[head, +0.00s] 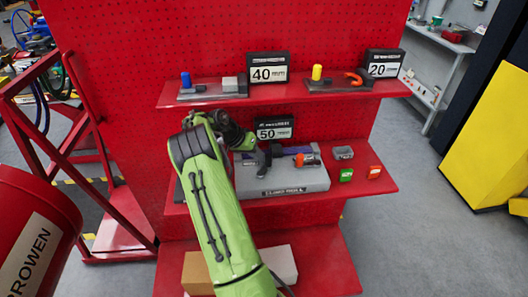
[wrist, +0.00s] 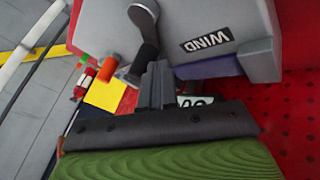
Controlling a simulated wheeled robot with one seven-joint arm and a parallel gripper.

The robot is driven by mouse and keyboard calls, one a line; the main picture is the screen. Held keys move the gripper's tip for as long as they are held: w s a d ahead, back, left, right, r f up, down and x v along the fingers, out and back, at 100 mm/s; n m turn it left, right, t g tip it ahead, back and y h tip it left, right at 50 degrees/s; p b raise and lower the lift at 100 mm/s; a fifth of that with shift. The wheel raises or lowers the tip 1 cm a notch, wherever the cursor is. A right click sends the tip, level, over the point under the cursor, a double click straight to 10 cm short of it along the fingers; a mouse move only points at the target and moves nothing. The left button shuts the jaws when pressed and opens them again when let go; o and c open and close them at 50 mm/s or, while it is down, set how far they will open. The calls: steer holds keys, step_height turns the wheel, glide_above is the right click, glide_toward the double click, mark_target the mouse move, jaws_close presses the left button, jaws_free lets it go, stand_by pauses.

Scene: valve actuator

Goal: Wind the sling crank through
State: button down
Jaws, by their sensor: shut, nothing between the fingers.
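The sling unit is a grey block (head: 285,181) on the middle red shelf, with dark and purple parts on top. In the wrist view its grey housing (wrist: 215,20) carries a "WIND" label. A dark crank arm (wrist: 145,45) runs down from a round hub to a grey end beside an orange handle (wrist: 108,68). Orange also shows on the unit in the head view (head: 308,160). My gripper (wrist: 156,75) is shut and empty, its fingertips close beside the crank arm's lower end. I cannot tell whether they touch it. In the head view my arm hides the unit's left part.
Signs read 50 (head: 274,128), 40 (head: 268,73) and 20 (head: 384,63). The upper shelf (head: 270,98) overhangs the unit. A red drum (head: 35,235) is at front left.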

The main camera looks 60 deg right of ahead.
mark_target(270, 158)
steer(key=shift+s+d+f+b, duration=0.1)
steer(key=shift+s+d+b, duration=0.15)
steer(key=shift+s, duration=0.2)
steer(key=shift+s+d+b, duration=0.15)
steer(key=shift+s+b, duration=0.2)
steer(key=shift+s, duration=0.1)
steer(key=shift+s+b, duration=0.4)
steer(key=shift+s, duration=0.6)
steer(key=shift+s+a+m+g+y, duration=0.1)
steer(key=shift+s+m+g+y, duration=0.25)
steer(key=shift+m, duration=0.45)
steer(key=shift+s+a, duration=0.1)
steer(key=shift+s, duration=0.1)
